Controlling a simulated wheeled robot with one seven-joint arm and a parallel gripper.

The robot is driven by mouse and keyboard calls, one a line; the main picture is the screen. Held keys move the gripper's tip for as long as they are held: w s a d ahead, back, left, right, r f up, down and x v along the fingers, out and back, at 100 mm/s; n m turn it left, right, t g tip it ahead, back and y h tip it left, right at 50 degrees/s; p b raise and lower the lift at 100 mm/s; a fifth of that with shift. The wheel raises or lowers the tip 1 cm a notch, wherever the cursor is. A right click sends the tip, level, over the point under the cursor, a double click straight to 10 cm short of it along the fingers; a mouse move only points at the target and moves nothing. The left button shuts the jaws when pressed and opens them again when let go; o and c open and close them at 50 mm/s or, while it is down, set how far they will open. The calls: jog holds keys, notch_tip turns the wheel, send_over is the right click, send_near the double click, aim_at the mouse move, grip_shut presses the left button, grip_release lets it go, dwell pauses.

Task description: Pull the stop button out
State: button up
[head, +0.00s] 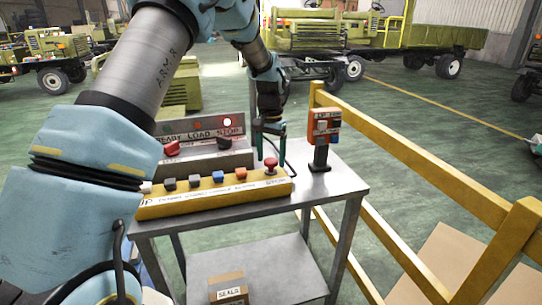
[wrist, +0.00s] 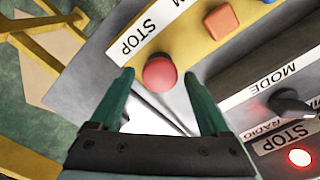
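The stop button is a red mushroom knob (head: 271,164) at the right end of the yellow control box (head: 215,197) on the metal cart. In the wrist view the red knob (wrist: 159,73) shows beside a white STOP label (wrist: 133,38). My gripper (head: 271,138) points down just above the knob. In the wrist view its two green fingers (wrist: 159,76) are apart, with their tips on either side of the knob and visible gaps to it. How far down the fingers reach along the knob is hard to tell. Nothing is held.
A grey panel (head: 205,158) with a lit red STOP lamp (head: 227,122) and switches stands behind the box. An orange pendant box (head: 324,124) stands on a black post to the right. Yellow railing (head: 420,173) runs along the cart's right. A carton (head: 228,288) is on the lower shelf.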

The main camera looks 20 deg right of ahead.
grip_shut()
dwell(0.4)
